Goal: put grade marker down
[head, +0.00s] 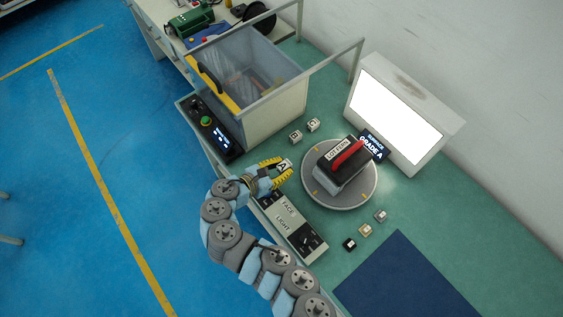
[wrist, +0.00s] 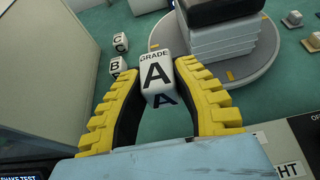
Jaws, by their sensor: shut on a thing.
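The grade marker (wrist: 156,73) is a small white block lettered "GRADE A"; it also shows in the head view (head: 284,166). My gripper (wrist: 160,85) has yellow toothed fingers, one on each side of the block, and is shut on it. In the head view my gripper (head: 279,174) is over the green bench top, left of the round turntable (head: 313,195). In the wrist view a second "A" shows on the block's lower face. I cannot tell whether the block touches the bench.
Markers B (head: 295,136) and C (head: 313,124) stand behind my gripper. A dark block with a red handle (head: 347,155) sits on the turntable. The face light panel (head: 291,224) lies in front. Small cubes (head: 365,230) and a blue mat (head: 408,280) are at right.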

